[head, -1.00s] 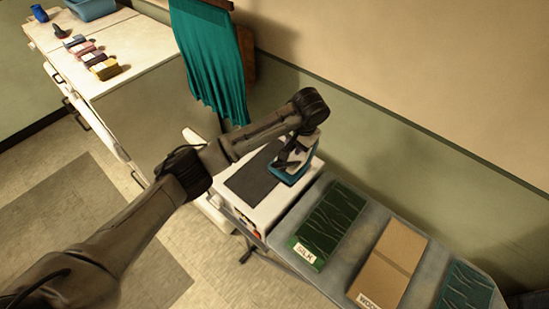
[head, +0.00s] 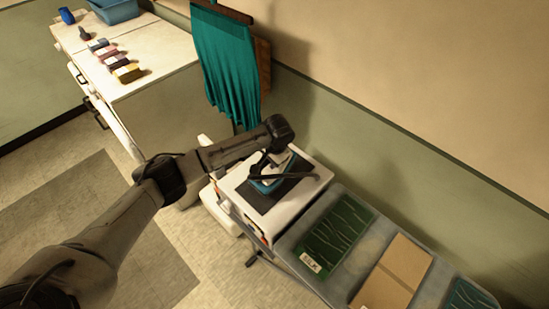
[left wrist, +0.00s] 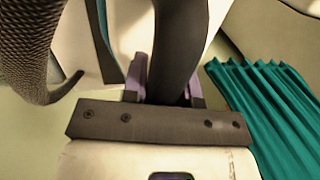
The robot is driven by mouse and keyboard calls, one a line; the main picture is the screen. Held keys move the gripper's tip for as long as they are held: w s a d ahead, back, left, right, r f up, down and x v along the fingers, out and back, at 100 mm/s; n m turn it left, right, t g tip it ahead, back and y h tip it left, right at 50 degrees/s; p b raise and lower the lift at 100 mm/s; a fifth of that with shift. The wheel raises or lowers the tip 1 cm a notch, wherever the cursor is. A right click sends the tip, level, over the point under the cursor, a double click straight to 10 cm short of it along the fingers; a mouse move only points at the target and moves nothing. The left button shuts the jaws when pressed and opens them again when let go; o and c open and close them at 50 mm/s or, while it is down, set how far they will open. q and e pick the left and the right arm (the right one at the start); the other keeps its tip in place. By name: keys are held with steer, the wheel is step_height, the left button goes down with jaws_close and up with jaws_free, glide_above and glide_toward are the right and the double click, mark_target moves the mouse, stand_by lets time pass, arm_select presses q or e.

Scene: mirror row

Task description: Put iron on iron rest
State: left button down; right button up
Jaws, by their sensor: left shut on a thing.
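The iron (head: 266,186), with a teal lower body and pale upper part, is over the dark pad (head: 264,203) of the white iron rest (head: 236,187). I cannot tell whether its sole touches the pad. My left gripper (head: 268,163) reaches in from the left and is shut on the iron, with the arm hiding part of it. In the left wrist view a dark curved handle (left wrist: 180,50) lies between the purple finger pads. My right gripper is not in view.
A grey ironing board with a green cloth (head: 337,234) labelled SILK and a tan cloth (head: 397,268) adjoins the rest at right. A teal cloth (head: 225,65) hangs on the wall behind. A white cabinet (head: 165,75) at left carries several folded cloths and a blue bin (head: 115,11).

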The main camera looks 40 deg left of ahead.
arm_select(q)
steer(key=shift+f+p, duration=0.35)
steer(key=shift+f, duration=1.4)
steer(key=shift+f, duration=0.1)
steer(key=c, duration=0.9)
jaws_free()
steer(key=shift+f, duration=0.1)
